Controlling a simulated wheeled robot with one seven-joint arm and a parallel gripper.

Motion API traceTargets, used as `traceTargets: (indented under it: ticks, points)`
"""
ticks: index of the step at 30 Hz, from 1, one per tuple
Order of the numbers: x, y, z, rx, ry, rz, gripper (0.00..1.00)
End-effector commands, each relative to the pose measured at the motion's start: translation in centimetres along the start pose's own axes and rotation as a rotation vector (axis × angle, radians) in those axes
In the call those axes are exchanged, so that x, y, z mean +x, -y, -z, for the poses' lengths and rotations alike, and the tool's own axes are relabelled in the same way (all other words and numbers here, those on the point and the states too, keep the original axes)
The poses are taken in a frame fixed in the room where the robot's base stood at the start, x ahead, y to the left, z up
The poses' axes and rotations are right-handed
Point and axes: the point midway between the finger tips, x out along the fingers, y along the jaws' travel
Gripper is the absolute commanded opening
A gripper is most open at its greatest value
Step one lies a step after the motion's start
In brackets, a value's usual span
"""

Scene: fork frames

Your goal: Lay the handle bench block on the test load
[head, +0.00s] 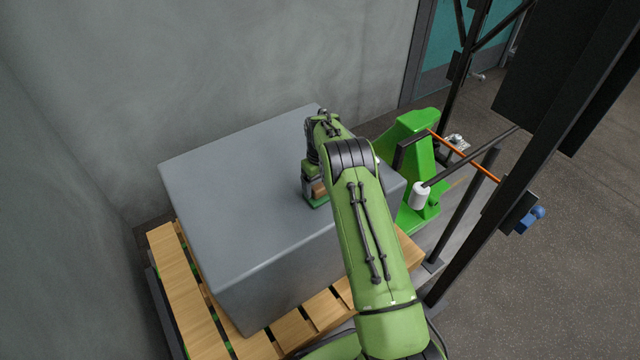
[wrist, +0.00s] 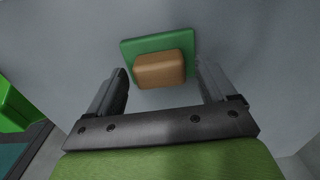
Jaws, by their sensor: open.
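The test load is a large grey box (head: 240,190) on a wooden pallet; its grey top (wrist: 245,50) fills most of the wrist view. The handle bench block, a green plate (head: 317,203) with a brown wooden grip, appears to lie flat on the load's top, right of its middle. In the wrist view the wooden grip (wrist: 160,70) sits between the fingertips, with the green plate behind it. My gripper (wrist: 162,76) is open, with a gap visible on both sides of the grip. In the head view my arm hides part of the block and the fingers.
The wooden pallet (head: 180,285) shows around the load's lower edge. A green machine (head: 418,150) stands close to the right, with an orange bar (head: 465,158) and dark posts (head: 465,205) beside it. Grey walls (head: 200,60) stand behind and left.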

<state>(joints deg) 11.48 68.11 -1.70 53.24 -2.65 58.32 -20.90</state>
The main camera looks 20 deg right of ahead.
Motion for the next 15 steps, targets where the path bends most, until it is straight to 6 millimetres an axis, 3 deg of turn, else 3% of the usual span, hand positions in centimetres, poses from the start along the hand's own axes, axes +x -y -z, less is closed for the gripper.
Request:
traceTargets:
  ticks: [12,15]
  points:
    - [-10.0,0.0,0.1,-0.001,-0.004,-0.001,0.84]
    - [-11.6,0.0,0.0,-0.001,-0.002,0.000,0.84]
